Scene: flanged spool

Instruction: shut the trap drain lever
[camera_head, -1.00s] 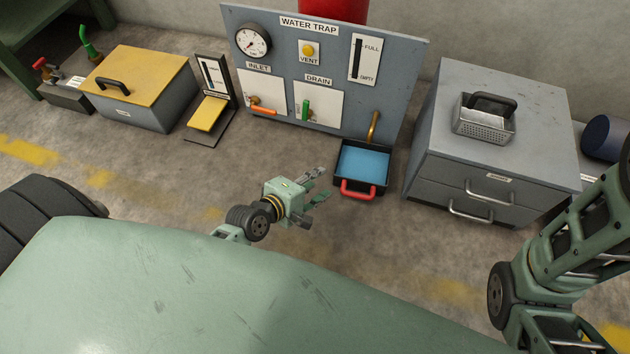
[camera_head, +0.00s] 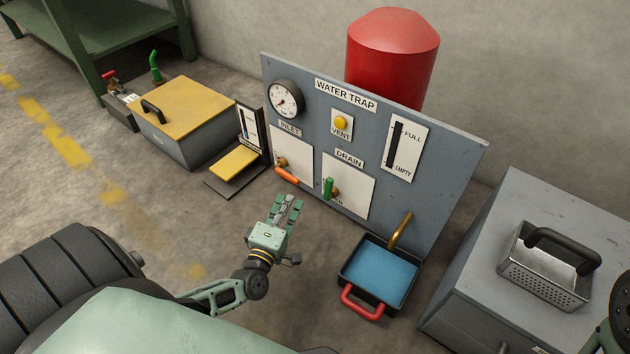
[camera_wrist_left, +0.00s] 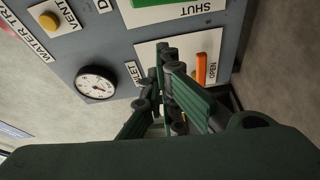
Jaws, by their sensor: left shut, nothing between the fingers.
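In the left wrist view part of the green lever (camera_wrist_left: 160,4) shows at the top edge, near the word SHUT. My left gripper (camera_head: 288,204) is shut and empty. It is in front of the panel, lower left of the drain lever and apart from it. In the left wrist view its fingers (camera_wrist_left: 165,85) cover part of the inlet plate. My right gripper is out of view.
The orange inlet lever (camera_head: 287,175) is left of the drain lever. A black tray (camera_head: 345,274) of blue water with a red handle lies below the brass spout (camera_head: 400,230). A grey cabinet (camera_head: 480,262) stands right, and a yellow-topped box (camera_head: 185,105) left.

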